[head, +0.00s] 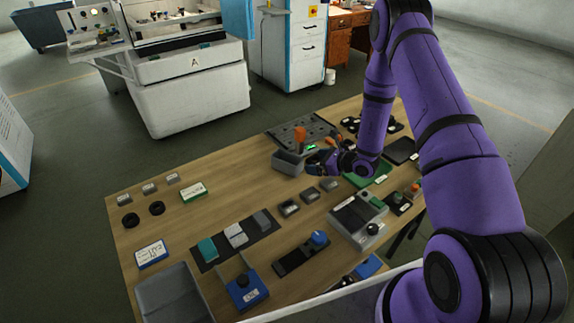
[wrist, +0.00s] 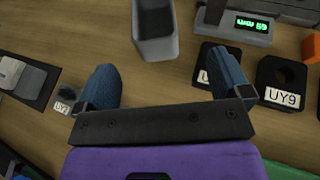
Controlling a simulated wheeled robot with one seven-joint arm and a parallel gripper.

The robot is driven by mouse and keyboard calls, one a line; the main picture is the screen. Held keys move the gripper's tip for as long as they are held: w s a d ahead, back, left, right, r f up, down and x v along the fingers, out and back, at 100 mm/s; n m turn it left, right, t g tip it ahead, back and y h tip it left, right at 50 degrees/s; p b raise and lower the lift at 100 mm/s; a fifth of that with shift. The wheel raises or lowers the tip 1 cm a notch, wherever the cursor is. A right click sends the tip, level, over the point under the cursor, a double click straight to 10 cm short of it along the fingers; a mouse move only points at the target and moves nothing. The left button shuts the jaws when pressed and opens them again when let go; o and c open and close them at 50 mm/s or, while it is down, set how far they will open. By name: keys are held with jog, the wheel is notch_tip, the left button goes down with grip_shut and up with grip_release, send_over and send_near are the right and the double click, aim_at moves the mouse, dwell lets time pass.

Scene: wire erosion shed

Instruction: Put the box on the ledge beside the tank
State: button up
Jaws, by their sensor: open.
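Several box-like things are in view, and I cannot tell for certain which one is meant. A grey open-topped box (head: 288,163) stands on the table just left of my gripper (head: 318,160) in the head view. In the wrist view this grey box (wrist: 156,48) is ahead of my gripper (wrist: 165,82), whose blue fingers are spread wide with only bare table between them. A white machine marked A (head: 195,92) stands on the floor behind the table, with an open tank-like top (head: 175,35). I cannot make out its ledge clearly.
The wooden table (head: 140,215) holds a green-edged labelled block (head: 193,192), a blue-edged one (head: 152,254), a grey tray (head: 172,295) and a control box (head: 357,222). Near my gripper, black holders, one labelled UY9 (wrist: 280,82), and a green-display device (wrist: 240,27) stand close.

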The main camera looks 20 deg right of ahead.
aim_at(293, 160)
jog(key=x, duration=0.5)
jog(key=shift+s+a+x, duration=0.1)
jog(key=shift+a+x, duration=0.1)
jog(key=shift+x, duration=1.15)
jog(key=shift+s+a+x, duration=0.1)
jog(key=shift+a+x, duration=0.1)
jog(key=shift+x, duration=1.1)
jog(key=shift+r, duration=0.25)
jog(key=c, duration=1.1)
jog(key=shift+c, duration=0.2)
